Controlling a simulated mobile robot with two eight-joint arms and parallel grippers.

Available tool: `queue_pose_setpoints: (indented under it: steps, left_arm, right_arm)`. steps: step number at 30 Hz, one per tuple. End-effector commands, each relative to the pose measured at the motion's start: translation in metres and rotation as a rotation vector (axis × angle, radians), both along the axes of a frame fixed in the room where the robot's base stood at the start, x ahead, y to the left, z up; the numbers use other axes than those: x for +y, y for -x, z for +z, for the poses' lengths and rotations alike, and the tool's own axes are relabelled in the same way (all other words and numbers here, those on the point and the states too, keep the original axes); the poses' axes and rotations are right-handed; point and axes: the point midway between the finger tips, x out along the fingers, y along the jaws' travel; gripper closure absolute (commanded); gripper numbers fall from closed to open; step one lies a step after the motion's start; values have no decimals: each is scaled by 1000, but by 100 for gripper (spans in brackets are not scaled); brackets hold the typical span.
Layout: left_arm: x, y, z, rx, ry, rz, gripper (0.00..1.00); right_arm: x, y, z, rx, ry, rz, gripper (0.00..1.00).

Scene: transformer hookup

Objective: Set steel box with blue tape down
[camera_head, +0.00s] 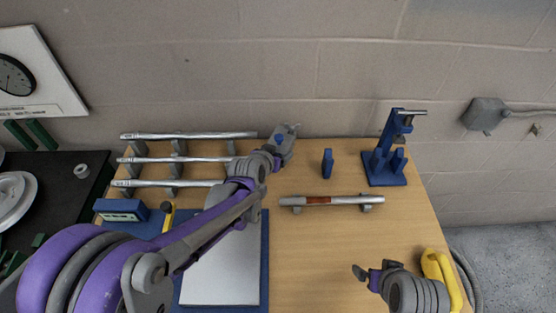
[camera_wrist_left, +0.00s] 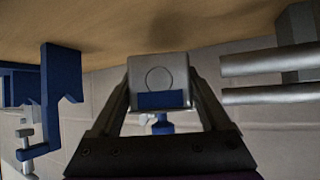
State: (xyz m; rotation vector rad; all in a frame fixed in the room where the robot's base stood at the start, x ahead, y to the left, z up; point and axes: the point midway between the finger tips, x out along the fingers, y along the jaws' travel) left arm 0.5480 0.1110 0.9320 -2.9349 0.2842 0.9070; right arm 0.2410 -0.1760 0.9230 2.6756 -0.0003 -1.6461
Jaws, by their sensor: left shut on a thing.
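The steel box with blue tape (camera_head: 284,143) is at the back edge of the table, right of the rod rack. In the left wrist view the box (camera_wrist_left: 160,76) sits between the two fingers, showing a round outline and a blue tape strip. My left gripper (camera_head: 277,156) is shut on it. A soft shadow lies on the wood beyond the box; I cannot tell whether the box touches the table. My right gripper (camera_head: 375,271) is low at the right, over the table and away from the box; its finger gap is unclear.
Metal rods (camera_head: 190,135) lie on supports at the back left. A small blue block (camera_head: 327,163) and a blue stand (camera_head: 385,165) are to the right. A rod with a red-brown band (camera_head: 320,200) lies in front. Bare wood (camera_head: 310,250) is clear at front centre.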

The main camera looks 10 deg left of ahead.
Motion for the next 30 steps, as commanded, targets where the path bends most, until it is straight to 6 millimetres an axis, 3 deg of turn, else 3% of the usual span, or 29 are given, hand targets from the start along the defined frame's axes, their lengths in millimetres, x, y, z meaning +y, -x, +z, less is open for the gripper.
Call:
queue_pose_setpoints:
  steps: [9, 21, 22, 24, 30]
  left_arm:
    - [0, 0, -37, -1, 0, 1, 87]
    - [0, 0, -42, -1, 0, 0, 87]
    - [0, 0, -42, 0, 0, 0, 15]
    - [0, 0, -41, 0, 0, 0, 8]
    - [0, 0, -41, 0, 0, 0, 8]
  right_arm:
    - [0, 1, -5, 3, 0, 0, 0]
    - [0, 3, -9, 5, 0, 0, 0]
    - [0, 2, -8, 4, 0, 0, 0]
    - [0, 2, -8, 4, 0, 0, 0]
    - [0, 2, -8, 4, 0, 0, 0]
